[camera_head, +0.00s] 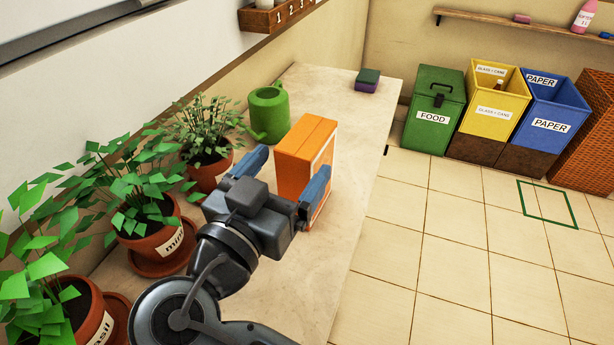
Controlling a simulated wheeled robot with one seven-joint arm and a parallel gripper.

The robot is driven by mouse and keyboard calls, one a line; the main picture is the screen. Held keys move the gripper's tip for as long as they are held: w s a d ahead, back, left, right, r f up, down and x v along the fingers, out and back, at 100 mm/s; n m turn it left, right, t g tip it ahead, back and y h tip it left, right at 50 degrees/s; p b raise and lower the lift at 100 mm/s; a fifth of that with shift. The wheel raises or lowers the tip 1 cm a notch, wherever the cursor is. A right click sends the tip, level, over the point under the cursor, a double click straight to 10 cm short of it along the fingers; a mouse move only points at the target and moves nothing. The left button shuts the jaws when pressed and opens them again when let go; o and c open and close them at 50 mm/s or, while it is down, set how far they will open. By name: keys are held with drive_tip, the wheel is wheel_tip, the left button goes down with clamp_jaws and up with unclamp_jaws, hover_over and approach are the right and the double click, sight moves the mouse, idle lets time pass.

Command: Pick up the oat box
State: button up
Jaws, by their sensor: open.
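An orange box (304,144), which I take as the oat box, stands upright on the pale shelf top. Its top and two sides show; its lettering is not readable. My gripper (283,183) is open, with its two blue fingers spread wide on the near side of the box. The left finger is to the left of the box, and the right finger overlaps its lower right side in the picture. I cannot tell whether either finger touches it. The lower front of the box is partly hidden by my gripper.
A green watering can (268,112) stands behind the box to the left. Potted plants, including one marked mint (150,240), line the left edge. A green and purple sponge (367,80) lies at the far end. The shelf top between sponge and box is clear.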

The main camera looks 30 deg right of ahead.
sight(308, 144)
drive_tip(key=p+x, duration=0.1)
drive_tip(key=x, duration=0.5)
drive_tip(key=shift+w+d+f+p, duration=0.2)
drive_tip(key=shift+w+d+p, duration=0.1)
drive_tip(key=shift+p, duration=0.1)
drive_tip(key=shift+s, duration=0.1)
drive_tip(key=shift+r, duration=0.1)
clamp_jaws()
idle(0.3)
